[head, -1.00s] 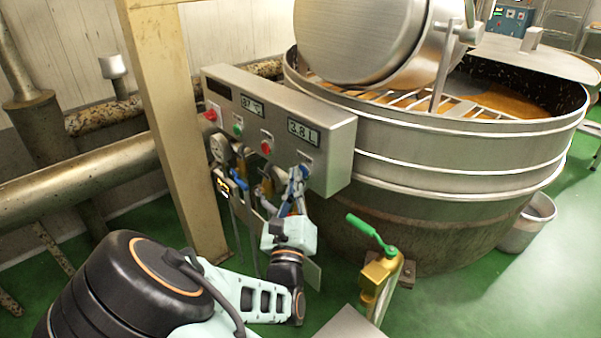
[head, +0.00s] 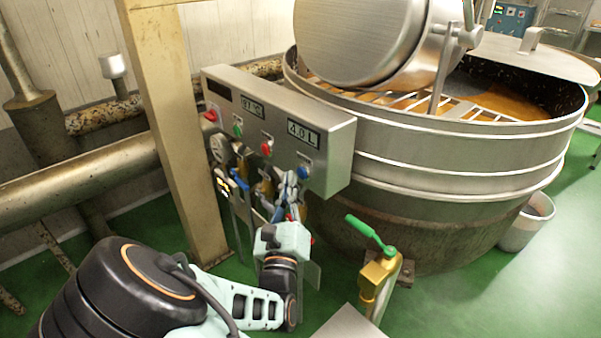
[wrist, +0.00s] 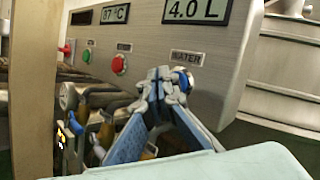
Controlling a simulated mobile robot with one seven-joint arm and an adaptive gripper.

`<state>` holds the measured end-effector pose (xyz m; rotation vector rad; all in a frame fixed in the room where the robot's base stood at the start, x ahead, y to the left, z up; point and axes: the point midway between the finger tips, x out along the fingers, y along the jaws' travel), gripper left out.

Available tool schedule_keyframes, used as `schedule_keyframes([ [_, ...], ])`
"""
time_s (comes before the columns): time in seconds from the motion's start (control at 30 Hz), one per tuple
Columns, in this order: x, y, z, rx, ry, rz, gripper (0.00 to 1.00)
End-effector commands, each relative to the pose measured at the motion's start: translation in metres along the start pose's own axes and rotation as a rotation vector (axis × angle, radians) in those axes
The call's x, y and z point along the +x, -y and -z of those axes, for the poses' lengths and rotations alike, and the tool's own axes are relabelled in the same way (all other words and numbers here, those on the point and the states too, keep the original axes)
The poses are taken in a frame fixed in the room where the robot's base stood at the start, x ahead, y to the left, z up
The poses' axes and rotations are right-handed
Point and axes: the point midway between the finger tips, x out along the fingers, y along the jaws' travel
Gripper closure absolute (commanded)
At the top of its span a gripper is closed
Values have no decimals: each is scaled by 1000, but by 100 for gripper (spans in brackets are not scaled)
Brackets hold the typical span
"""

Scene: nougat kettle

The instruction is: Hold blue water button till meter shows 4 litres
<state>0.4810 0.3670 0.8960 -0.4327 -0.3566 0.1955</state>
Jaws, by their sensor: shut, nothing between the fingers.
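The water meter (head: 303,133) on the steel control panel reads 4.0 L, and it reads the same in the wrist view (wrist: 196,10). The blue water button (head: 305,172) sits below it on the panel face. In the wrist view the button (wrist: 186,79) shows just right of my fingertips, under the WATER label. My gripper (head: 291,178) is shut and empty, in front of the panel and slightly left of the button. In the wrist view my gripper (wrist: 160,78) partly overlaps the button's left edge, and a small gap or contact cannot be told.
A red button (head: 267,149) and a green button (head: 238,130) sit left on the same panel. Pipes and valves hang below it. The large kettle (head: 440,150) stands right behind. A brass valve with a green handle (head: 372,233) rises at the front right.

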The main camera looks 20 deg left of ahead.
Motion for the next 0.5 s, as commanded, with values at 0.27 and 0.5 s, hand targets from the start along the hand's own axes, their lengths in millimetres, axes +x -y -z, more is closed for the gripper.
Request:
schedule_keyframes([
  [0.27,-8,-6,-8,2,1,-2,100],
  [0.5,-25,-19,-21,2,1,-2,100],
])
